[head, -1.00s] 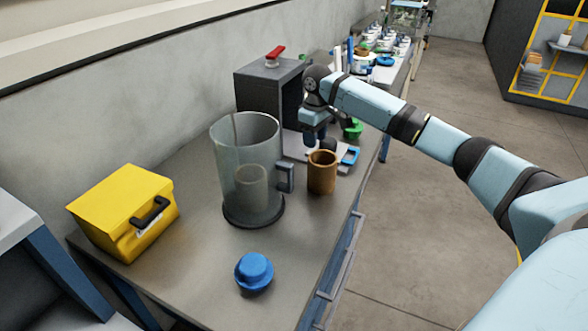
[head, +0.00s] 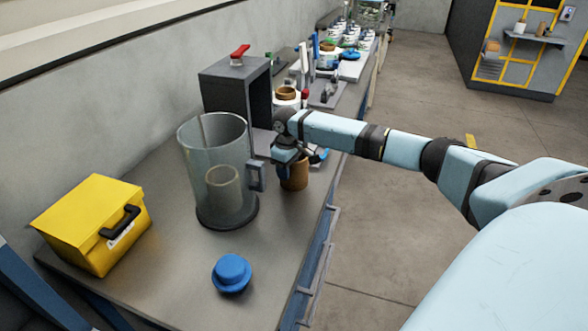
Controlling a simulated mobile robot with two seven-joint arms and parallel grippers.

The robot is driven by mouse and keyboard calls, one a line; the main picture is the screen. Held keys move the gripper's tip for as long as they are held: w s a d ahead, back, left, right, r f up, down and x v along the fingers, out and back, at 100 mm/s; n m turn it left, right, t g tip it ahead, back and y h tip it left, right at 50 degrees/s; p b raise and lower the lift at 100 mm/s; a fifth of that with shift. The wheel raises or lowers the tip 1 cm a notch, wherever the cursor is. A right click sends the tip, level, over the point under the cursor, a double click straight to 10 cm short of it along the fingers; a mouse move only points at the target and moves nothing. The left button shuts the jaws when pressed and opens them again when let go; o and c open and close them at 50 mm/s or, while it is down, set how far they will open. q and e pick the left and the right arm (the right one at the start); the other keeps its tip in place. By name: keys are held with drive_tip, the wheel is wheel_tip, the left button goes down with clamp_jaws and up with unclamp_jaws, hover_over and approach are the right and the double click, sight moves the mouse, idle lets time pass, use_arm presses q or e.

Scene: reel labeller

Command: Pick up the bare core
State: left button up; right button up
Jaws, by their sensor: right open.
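The bare core, a brown open cylinder (head: 294,180), stands upright on the grey workbench (head: 185,265), right of the clear jug. My right gripper (head: 286,170) is open at the core, covering its upper left part. I cannot tell whether the fingers touch it or stand around it. The arm comes in from the right. My left gripper is not in view.
A clear jug with a handle (head: 191,160) holds a pale cylinder. A dark box with a red lever (head: 222,92) stands behind. A yellow case (head: 85,215) and a blue knobbed cap (head: 231,273) are nearer. Reels and tools crowd the far bench; the front middle is clear.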

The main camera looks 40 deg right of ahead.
drive_tip(key=shift+f, duration=0.45)
drive_tip(key=shift+c, duration=0.3)
clamp_jaws()
drive_tip(key=shift+r, duration=0.1)
